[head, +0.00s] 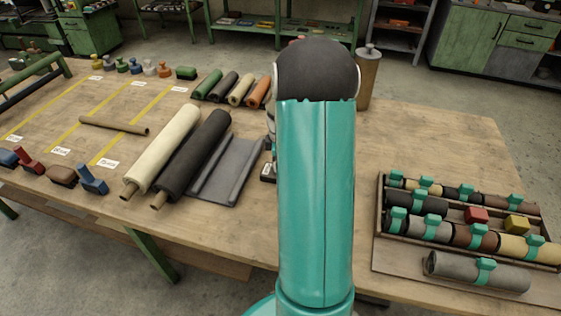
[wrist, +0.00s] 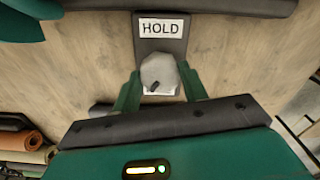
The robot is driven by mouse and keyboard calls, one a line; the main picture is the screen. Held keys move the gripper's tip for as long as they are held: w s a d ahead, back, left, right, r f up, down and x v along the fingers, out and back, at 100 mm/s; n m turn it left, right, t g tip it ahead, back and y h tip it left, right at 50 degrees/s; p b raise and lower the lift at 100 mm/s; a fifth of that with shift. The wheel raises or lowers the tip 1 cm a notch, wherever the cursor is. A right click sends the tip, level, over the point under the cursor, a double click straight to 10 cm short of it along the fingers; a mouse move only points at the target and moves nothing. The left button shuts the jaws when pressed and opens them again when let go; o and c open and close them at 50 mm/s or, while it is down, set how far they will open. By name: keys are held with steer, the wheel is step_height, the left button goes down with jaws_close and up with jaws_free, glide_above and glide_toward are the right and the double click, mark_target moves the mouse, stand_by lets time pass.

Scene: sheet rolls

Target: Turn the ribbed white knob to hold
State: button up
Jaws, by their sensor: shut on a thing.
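The white knob (wrist: 157,70) sits on a dark plate (wrist: 172,46) in the wrist view, with a HOLD label (wrist: 160,28) on the plate above it. The knob has a small dark mark near its lower edge, on the side away from the label. My gripper (wrist: 159,80) is shut on the knob, one green finger on each side. The ribs are too small to make out. In the head view my teal arm hides the knob and gripper; only an edge of the small plate (head: 267,173) shows left of the arm.
On the workbench (head: 420,140), a cream roll (head: 163,150), a black roll (head: 193,155) and a grey sheet (head: 228,168) lie left of my arm. A tray (head: 376,225) of strapped rolls is at the right. A brown cylinder (head: 368,80) stands behind my arm.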

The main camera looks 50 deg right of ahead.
steer(key=m, duration=1.5)
steer(key=shift+m, duration=0.3)
steer(key=m, duration=0.3)
steer(key=shift+m, duration=0.3)
steer(key=m, duration=0.3)
steer(key=shift+m, duration=0.3)
steer(key=m, duration=0.3)
steer(key=shift+m, duration=2)
steer(key=o, duration=1)
steer(key=shift+c, duration=0.2)
